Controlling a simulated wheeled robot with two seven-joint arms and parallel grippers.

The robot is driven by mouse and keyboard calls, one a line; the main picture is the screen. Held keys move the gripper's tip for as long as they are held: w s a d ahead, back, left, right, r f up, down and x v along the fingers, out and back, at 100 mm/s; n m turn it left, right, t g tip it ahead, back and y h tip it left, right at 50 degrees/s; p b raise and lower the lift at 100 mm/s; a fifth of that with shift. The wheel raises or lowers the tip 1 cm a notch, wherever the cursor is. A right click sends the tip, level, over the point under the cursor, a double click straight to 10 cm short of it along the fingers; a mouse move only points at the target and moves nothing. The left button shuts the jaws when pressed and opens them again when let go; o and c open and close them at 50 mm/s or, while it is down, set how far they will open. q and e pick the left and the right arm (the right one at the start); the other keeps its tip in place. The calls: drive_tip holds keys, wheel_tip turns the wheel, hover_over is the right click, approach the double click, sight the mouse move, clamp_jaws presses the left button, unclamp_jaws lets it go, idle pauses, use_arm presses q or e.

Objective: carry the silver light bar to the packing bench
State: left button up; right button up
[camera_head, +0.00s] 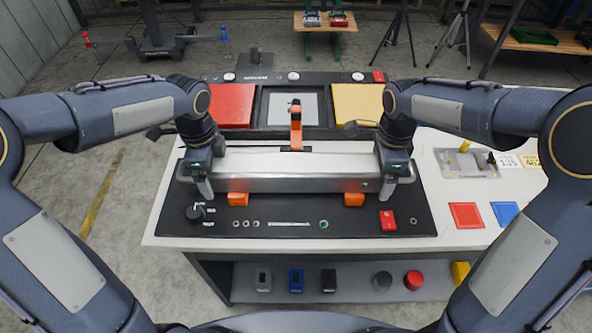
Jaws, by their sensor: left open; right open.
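The silver light bar (290,172) lies level, left to right, at a black fixture panel (285,230) on a white-topped workbench (160,222). Orange blocks (238,199) show under its front edge, and an orange upright clamp (295,118) stands behind its middle. My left gripper (205,188) is open at the bar's left end. My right gripper (387,188) is open at its right end. Both point down with fingers close to the bar; I cannot tell whether they touch it. No bench in view is clearly marked as the packing bench.
Red (230,106) and yellow (358,104) panels sit behind the bar. Red (466,215) and blue (504,213) squares lie to the right. A shelf below (340,290) holds small items. A small wooden table (325,23) and tripods (397,38) stand behind.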

use_arm(q)
clamp_jaws()
use_arm(e)
clamp_jaws()
use_arm(q)
drive_tip(key=shift+r, duration=0.1)
use_arm(e)
drive_tip(key=shift+r, duration=0.15)
